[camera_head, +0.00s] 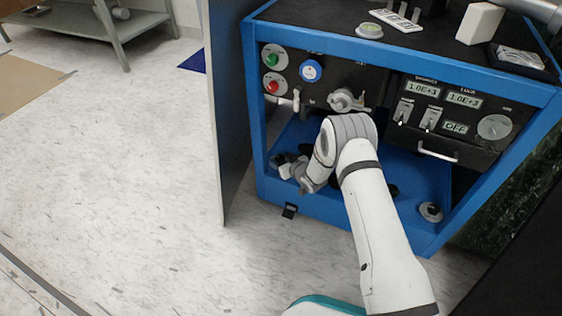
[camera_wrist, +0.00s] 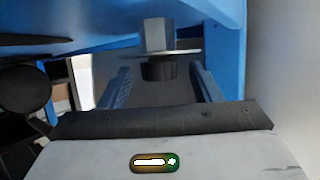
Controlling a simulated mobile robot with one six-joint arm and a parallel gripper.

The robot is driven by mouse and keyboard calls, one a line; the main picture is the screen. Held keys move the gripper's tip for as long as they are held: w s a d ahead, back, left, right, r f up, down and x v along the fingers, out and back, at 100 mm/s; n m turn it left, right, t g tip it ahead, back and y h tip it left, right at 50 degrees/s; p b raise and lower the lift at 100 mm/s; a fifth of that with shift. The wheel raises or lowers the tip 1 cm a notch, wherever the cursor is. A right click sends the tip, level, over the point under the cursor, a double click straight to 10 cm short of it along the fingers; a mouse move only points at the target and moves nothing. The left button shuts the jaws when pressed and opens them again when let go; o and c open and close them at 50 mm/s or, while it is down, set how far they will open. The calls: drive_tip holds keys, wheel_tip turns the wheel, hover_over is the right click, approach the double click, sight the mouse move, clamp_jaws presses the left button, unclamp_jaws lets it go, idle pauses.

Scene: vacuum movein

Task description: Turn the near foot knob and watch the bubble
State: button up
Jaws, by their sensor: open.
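A foot knob (camera_wrist: 159,71) shows in the wrist view as a dark round body with a thin pale disc and a grey stem, close to a blue frame. My gripper (camera_wrist: 160,80) is open, with one finger on each side of the foot knob. A gap shows between each finger and the knob, so I see no grip. In the head view my arm reaches to the lower left of the blue-framed rack (camera_head: 400,241); my fingers and the knob between them cannot be made out there. A round pale-green bubble level (camera_head: 369,30) lies on the rack's top; its bubble is too small to read.
The rack front carries a green button (camera_head: 271,59), a red button (camera_head: 271,86), a blue-rimmed gauge (camera_head: 311,70) and displays. A grey panel (camera_head: 223,120) stands close left of the rack. A white box (camera_head: 479,23) stands on top.

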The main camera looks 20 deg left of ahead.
drive_tip(key=shift+c, duration=0.5)
drive_tip(key=c, duration=0.9)
drive_tip(key=shift+s+m+t, duration=0.1)
drive_tip(key=shift+m+t, duration=0.3)
drive_tip(key=shift+t, duration=0.1)
drive_tip(key=m+t+h, duration=0.1)
drive_tip(key=m+h, duration=0.1)
drive_tip(key=h, duration=0.1)
drive_tip(key=shift+s+a+m+t, duration=0.1)
drive_tip(key=shift+a+m+t, duration=0.2)
drive_tip(key=shift+t, duration=0.1)
drive_tip(key=shift+m+t+h, duration=0.8)
drive_tip(key=shift+m+h, duration=0.5)
drive_tip(key=o, duration=1)
